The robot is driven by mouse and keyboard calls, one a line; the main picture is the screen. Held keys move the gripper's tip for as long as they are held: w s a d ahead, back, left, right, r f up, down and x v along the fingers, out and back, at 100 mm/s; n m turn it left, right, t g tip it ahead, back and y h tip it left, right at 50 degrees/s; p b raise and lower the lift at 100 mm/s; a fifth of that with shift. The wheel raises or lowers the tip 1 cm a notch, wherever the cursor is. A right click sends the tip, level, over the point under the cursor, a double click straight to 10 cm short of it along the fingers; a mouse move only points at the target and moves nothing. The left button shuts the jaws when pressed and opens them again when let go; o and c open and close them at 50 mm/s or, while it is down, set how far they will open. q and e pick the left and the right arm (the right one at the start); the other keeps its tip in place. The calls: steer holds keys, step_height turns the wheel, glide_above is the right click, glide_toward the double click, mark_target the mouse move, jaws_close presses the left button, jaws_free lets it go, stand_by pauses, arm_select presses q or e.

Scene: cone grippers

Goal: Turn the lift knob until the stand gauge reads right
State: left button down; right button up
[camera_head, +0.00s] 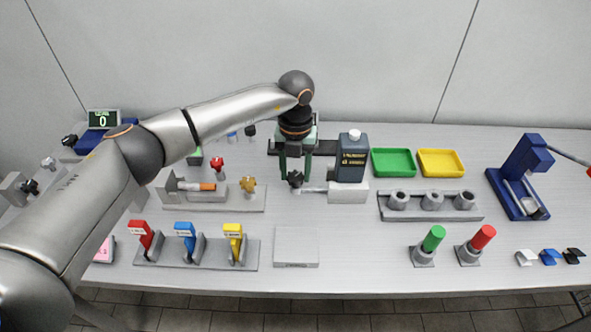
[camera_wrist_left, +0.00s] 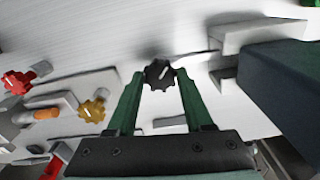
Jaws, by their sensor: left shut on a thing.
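A black lobed knob (camera_wrist_left: 159,74) with a white pointer line sits between the fingertips of my left gripper (camera_wrist_left: 160,76). In the head view my left gripper (camera_head: 294,168) reaches down from above with green fingers, shut on this black knob (camera_head: 295,180). A thin rod runs right from the knob to a light grey stand block (camera_head: 346,196). A dark bottle (camera_head: 350,160) with a white cap stands on the block. I cannot make out a gauge scale on the stand. My right gripper is not in view.
A small display (camera_head: 103,119) reading 0 stands at the back left. A fixture with red and yellow knobs (camera_head: 212,198) is left of the gripper. A flat grey plate (camera_head: 297,246) lies in front. Green (camera_head: 393,162) and yellow (camera_head: 440,162) trays lie to the right.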

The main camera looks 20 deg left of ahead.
mark_target(296, 176)
arm_select(q)
steer(key=shift+c, duration=1.4)
jaws_free()
step_height(296, 176, up, 13)
steer(key=shift+f+b, duration=0.2)
steer(key=shift+b, duration=0.25)
